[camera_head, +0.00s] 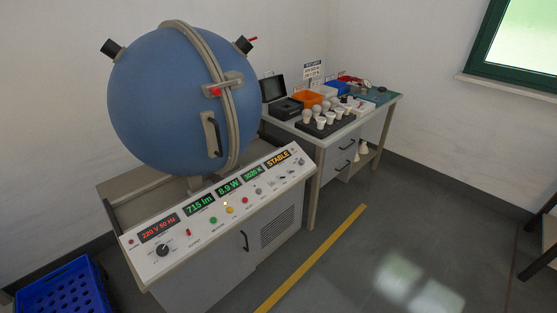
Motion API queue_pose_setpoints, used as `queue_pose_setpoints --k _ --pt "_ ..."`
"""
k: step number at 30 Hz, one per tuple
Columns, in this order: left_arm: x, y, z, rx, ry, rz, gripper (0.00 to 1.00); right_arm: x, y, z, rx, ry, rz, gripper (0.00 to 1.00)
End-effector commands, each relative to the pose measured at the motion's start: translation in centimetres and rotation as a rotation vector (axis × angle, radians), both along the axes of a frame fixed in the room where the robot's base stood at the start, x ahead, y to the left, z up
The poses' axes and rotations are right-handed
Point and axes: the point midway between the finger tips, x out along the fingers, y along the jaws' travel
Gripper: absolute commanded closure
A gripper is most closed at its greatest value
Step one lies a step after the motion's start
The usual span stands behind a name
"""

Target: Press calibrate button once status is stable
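The control panel (200,232) slopes at the front of a cabinet below a large blue sphere (160,100). Its status display (277,160) reads STABLE in orange. Other displays read 220 V 50 Hz in red (159,229), and 715 lm (200,202), 8.9 W (229,187) and 3020 K (253,174) in green. Below them are a green button (213,220), a yellow button (229,210) and a red button (245,200). Their labels are too small to read, so I cannot tell which is the calibrate button. Neither of my grippers is in view.
A black dial (162,249) sits at the panel's left. A workbench (311,137) behind holds several bulbs (321,122), an orange bin (306,99) and a laptop-like case (284,107). A blue crate (63,290) stands at lower left. The floor (390,230) right of the yellow line (312,258) is clear.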

Motion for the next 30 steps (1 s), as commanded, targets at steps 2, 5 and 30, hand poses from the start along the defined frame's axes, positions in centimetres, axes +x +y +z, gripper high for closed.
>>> queue_pose_setpoints --k 2,5,30 --pt "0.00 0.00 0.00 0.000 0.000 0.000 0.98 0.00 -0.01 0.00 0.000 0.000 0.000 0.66" --pt "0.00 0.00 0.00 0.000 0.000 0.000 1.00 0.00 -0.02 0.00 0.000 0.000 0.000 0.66" --pt "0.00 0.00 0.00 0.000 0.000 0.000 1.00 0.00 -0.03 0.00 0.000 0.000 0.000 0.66"
